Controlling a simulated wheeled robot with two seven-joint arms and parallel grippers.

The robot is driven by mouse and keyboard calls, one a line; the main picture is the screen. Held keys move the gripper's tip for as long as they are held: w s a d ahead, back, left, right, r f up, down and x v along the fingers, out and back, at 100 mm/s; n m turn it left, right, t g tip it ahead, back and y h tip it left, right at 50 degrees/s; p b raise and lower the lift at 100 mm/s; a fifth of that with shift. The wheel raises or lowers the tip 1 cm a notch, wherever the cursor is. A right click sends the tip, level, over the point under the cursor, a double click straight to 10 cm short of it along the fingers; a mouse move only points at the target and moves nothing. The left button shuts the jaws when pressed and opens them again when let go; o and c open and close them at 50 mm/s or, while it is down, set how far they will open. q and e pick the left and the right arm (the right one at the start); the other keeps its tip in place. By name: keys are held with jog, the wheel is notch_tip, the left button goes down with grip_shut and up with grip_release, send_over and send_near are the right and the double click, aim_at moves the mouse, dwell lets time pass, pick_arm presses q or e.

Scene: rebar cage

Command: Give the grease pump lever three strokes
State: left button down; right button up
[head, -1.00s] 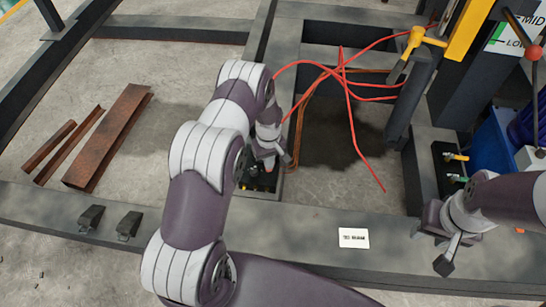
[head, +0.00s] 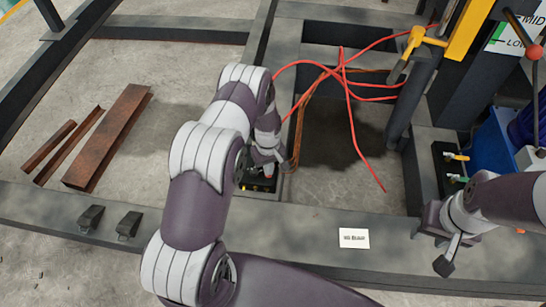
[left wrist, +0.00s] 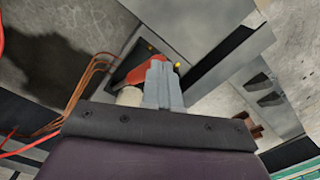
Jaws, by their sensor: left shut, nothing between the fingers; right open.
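A red handle (left wrist: 147,68), which looks like the grease pump lever, lies right beside the fingertips of my left gripper (left wrist: 160,72) in the left wrist view. The fingers are shut together with nothing between them. I cannot tell whether they touch the handle. A pale round part (left wrist: 130,95) sits by the fingers. In the head view my left gripper (head: 268,162) is low over a small dark pump block (head: 258,184) on the frame; my wrist hides most of the pump. My right gripper (head: 438,248) is open and empty over the front beam.
Red hoses (head: 345,90) loop over the opening behind. Rusty steel pieces (head: 108,135) lie on the floor at left. Two dark brackets (head: 128,225) and a white label (head: 354,238) are on the front beam (head: 300,222). A blue unit (head: 490,145) stands at right.

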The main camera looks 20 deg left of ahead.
pick_arm(q)
jog(key=shift+s+d+f, duration=0.1)
jog(key=shift+s+f, duration=0.3)
jog(key=shift+f, duration=0.15)
jog(key=shift+s+f, duration=0.1)
jog(key=shift+f, duration=0.05)
jog(key=shift+s+d+f+b, duration=0.1)
jog(key=shift+s+f+b, duration=0.25)
jog(key=shift+f, duration=0.1)
jog(key=shift+s+d+f, duration=0.1)
jog(key=shift+s+f, duration=0.2)
jog(key=shift+f, duration=0.3)
jog(key=shift+f+b, duration=0.1)
jog(key=shift+b, duration=0.25)
